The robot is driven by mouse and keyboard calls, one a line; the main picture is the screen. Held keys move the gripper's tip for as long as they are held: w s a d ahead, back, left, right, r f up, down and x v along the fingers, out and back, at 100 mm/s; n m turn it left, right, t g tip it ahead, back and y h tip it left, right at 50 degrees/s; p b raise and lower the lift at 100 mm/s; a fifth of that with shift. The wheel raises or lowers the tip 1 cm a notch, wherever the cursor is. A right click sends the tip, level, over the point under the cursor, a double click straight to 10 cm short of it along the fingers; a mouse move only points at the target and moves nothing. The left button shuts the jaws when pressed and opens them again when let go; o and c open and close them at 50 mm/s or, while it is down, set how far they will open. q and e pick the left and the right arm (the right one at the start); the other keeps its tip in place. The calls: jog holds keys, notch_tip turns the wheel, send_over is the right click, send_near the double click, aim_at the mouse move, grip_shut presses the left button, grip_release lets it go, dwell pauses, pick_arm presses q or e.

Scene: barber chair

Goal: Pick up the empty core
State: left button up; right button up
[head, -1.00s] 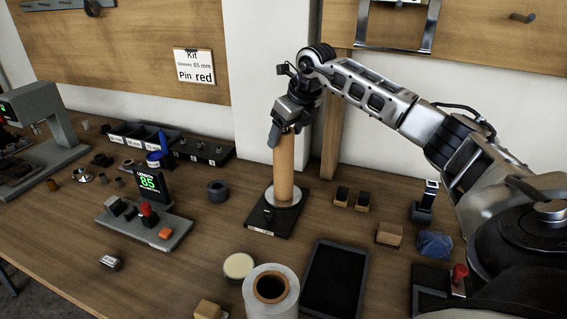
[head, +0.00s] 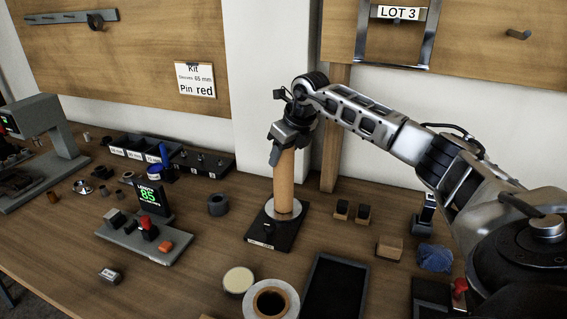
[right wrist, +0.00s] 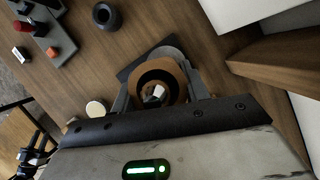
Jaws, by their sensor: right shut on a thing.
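The empty core (head: 284,184) is a brown cardboard tube. It stands upright on a silver disc on a black square base (head: 262,232) near the middle of the table. My right gripper (head: 282,150) comes from above and is shut on the top of the core. In the right wrist view the core's open end (right wrist: 150,70) shows as a brown ring between the fingers of my right gripper (right wrist: 160,98). I cannot tell any gap between the core and the disc. My left gripper does not show.
A display block (head: 150,200) and a dark ring (head: 218,204) stand left of the base. A white roll (head: 250,308), a round tin (head: 238,280) and a black tray (head: 335,290) lie in front. Small blocks (head: 363,215) and a wooden post (head: 332,150) are to the right.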

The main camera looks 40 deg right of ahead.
notch_tip(320, 180, up, 28)
jog(key=p, duration=0.1)
jog(key=shift+p, duration=0.35)
dwell(0.5)
